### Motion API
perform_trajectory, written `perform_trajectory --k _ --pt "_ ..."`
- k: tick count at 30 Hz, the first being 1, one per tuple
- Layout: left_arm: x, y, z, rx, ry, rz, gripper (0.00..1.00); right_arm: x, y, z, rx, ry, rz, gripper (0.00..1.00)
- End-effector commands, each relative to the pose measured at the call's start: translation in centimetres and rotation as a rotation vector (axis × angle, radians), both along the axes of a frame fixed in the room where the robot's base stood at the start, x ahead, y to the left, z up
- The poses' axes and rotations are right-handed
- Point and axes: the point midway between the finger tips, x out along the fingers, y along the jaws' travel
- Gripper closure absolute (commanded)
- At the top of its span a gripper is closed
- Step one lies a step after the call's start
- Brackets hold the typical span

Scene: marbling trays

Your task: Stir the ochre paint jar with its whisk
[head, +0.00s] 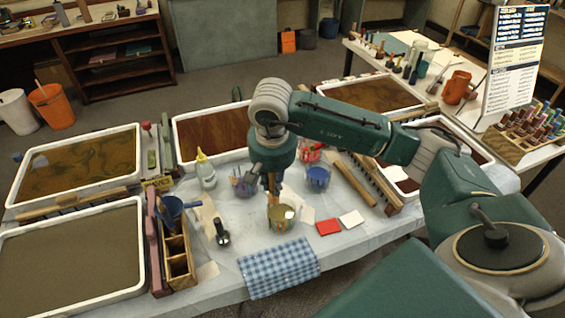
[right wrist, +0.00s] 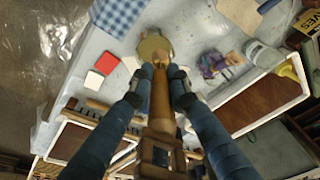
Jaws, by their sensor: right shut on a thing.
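The ochre paint jar (head: 282,224) stands on the pale table covering near the middle of the head view; its open mouth with yellowish paint also shows in the right wrist view (right wrist: 153,47). My right gripper (head: 270,182) is above the jar, pointing down. It is shut on the wooden handle of the whisk (right wrist: 160,95). The handle runs toward the jar mouth, and its lower end overlaps the jar's rim in both views. I cannot tell how deep the whisk's head sits. My left gripper is not in view.
A blue jar (head: 318,177) and a purple pot (head: 243,187) stand close by. A white bottle (head: 206,172), a dark upright tool (head: 222,234), red card (head: 328,227) and checked cloth (head: 279,267) surround the jar. Marbling trays (head: 135,150) line the table.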

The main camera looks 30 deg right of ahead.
Motion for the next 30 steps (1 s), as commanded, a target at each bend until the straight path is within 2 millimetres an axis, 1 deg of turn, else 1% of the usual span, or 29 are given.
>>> perform_trajectory --k 1,3,6,13,19,22,27,30 --pt "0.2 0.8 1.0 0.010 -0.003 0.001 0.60 0.4 -1.2 0.2 -0.011 -0.003 -0.044 1.00" --pt "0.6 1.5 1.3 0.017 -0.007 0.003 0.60 1.0 -2.4 -0.2 -0.024 -0.011 -0.085 1.00" --pt "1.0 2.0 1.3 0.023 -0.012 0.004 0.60 1.3 -3.2 -0.6 -0.035 -0.018 -0.111 1.00" --pt "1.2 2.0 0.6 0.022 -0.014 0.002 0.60 1.3 -3.3 -1.6 -0.035 -0.019 -0.113 1.00" --pt "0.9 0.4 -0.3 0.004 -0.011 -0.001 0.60 1.3 -3.2 -3.2 -0.035 -0.019 -0.113 1.00" --pt "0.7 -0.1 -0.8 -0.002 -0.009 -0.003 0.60 1.3 -3.2 -4.2 -0.034 -0.018 -0.113 1.00" --pt "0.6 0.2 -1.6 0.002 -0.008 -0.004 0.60 1.3 -3.2 -5.7 -0.035 -0.018 -0.112 1.00" --pt "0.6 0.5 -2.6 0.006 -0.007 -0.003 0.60 1.3 -3.2 -6.7 -0.036 -0.020 -0.112 1.00"
